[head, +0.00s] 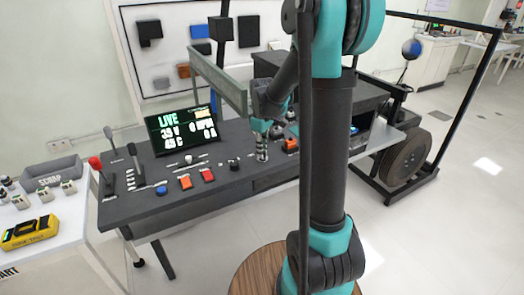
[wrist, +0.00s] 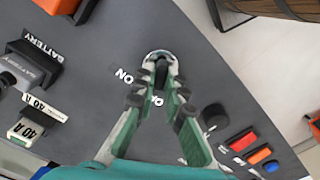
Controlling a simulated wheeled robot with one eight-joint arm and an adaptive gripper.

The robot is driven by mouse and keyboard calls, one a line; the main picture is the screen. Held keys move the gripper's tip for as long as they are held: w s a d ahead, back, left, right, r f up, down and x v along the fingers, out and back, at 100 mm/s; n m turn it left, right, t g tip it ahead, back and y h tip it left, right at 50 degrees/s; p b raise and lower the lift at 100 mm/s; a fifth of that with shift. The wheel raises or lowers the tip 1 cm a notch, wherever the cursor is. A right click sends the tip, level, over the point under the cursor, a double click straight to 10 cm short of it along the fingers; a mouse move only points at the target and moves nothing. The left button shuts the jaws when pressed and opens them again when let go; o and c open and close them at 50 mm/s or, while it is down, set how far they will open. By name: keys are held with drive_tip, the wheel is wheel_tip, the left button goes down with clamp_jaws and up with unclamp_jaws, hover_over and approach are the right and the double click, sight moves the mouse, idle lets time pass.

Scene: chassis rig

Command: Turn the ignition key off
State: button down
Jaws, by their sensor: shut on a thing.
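The ignition key (wrist: 161,70) is a small dark piece in a round silver-rimmed switch on the dark console panel (wrist: 215,65). In the wrist view my gripper (wrist: 162,78) points at the switch, and its green and grey fingertips are closed on the key from both sides. White "ON" lettering shows just left of the switch; a second label below it is partly hidden by the fingers. In the head view my gripper (head: 262,152) is low over the console's right half, and the key is hidden there.
A black knob (wrist: 215,117) and red, orange and blue buttons stand at the lower right in the wrist view. Battery parts (wrist: 28,68) are at its left. In the head view a lit screen (head: 183,131) and levers (head: 108,165) stand on the console.

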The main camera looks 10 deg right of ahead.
idle(0.4)
drive_tip(key=c, duration=1.6)
unclamp_jaws()
wheel_tip(320, 180, up, 12)
